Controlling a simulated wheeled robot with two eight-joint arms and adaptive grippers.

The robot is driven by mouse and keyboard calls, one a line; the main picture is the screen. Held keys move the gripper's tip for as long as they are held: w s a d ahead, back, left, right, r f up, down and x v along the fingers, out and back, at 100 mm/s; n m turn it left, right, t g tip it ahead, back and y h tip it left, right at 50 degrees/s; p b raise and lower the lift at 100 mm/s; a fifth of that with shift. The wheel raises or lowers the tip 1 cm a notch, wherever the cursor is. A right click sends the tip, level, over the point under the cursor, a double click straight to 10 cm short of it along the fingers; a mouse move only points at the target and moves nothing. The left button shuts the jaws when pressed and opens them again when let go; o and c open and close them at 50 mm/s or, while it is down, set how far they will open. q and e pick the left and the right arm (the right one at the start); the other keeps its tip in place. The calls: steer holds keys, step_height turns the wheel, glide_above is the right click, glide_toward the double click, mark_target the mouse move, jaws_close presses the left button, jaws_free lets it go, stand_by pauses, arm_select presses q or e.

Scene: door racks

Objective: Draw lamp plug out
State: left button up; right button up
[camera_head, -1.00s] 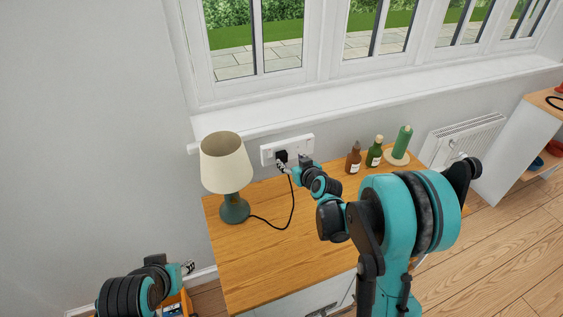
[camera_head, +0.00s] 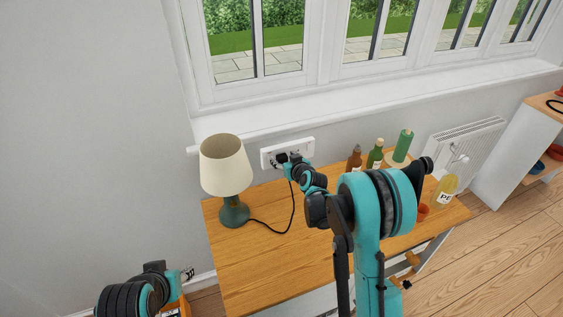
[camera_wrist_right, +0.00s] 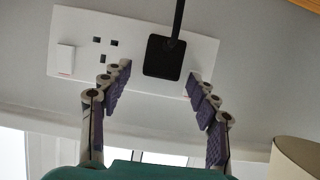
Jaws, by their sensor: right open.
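The lamp (camera_head: 226,168) has a cream shade and a green base and stands on the wooden worktop's left end. Its black cord runs to the black lamp plug (camera_wrist_right: 164,57), which sits in one side of the white double socket plate (camera_wrist_right: 84,51) on the wall; the plate also shows in the head view (camera_head: 303,146). My right gripper (camera_wrist_right: 160,82) is open, its fingers apart on either side of the plug and short of it in the picture. In the head view, my right gripper (camera_head: 285,161) partly hides the plug. My left gripper (camera_head: 188,274) is low at the left, its fingers too small to judge.
Brown (camera_head: 354,160) and green (camera_head: 376,155) bottles and a green candle (camera_head: 403,146) stand right of the socket. A yellow bottle (camera_head: 445,191) and a reddish cup (camera_head: 422,212) are at the worktop's right end. The window sill (camera_head: 400,110) juts out above the socket.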

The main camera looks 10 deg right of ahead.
steer(key=c, duration=1.2)
steer(key=shift+s, duration=0.5)
steer(key=shift+c, duration=0.3)
steer(key=shift+s+d+b, duration=0.15)
steer(key=shift+s+d, duration=0.05)
steer(key=shift+s, duration=0.6)
steer(key=shift+s+d+b, duration=0.1)
steer(key=shift+s+d, duration=0.05)
steer(key=shift+s, duration=0.6)
steer(key=shift+s+d+b, duration=0.15)
steer(key=shift+s+d, duration=0.05)
steer(key=shift+s, duration=0.6)
